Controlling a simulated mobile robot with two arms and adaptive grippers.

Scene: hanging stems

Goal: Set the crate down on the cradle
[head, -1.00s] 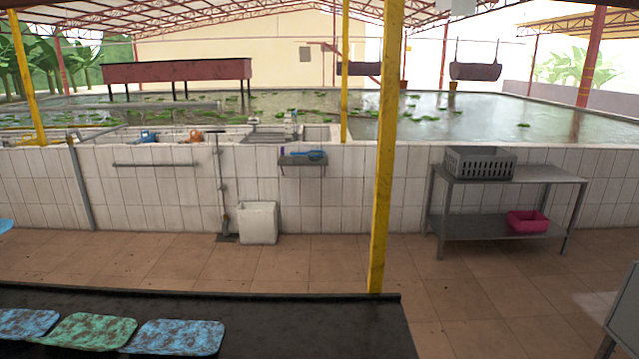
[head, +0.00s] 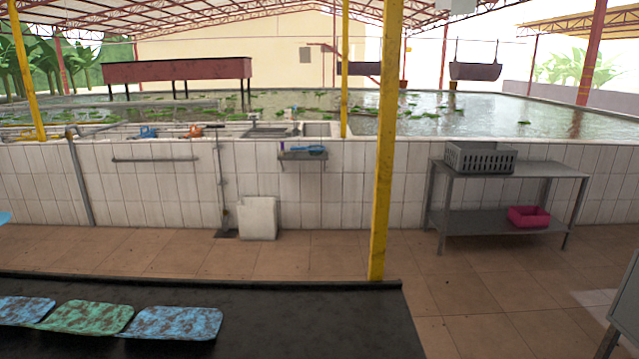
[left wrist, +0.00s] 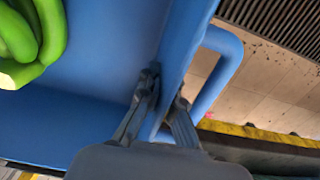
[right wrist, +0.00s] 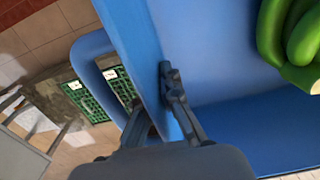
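The blue crate (left wrist: 100,55) fills much of the left wrist view and shows also in the right wrist view (right wrist: 205,45). Green bananas (left wrist: 35,35) lie inside it and show in the right wrist view (right wrist: 290,35). My left gripper (left wrist: 165,88) has one finger inside and one outside the crate wall, beside a blue loop handle, and is closed on the wall. My right gripper (right wrist: 152,90) pinches the opposite wall the same way. Neither the crate nor my grippers appear in the head view. I cannot make out the cradle in any view.
A black table (head: 300,325) with blue and green mats (head: 90,316) is at the front left, with a yellow post (head: 385,150) behind it. A steel table (head: 500,220) holds a grey crate (head: 480,157). Tiled floor (head: 480,300) is open at the right.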

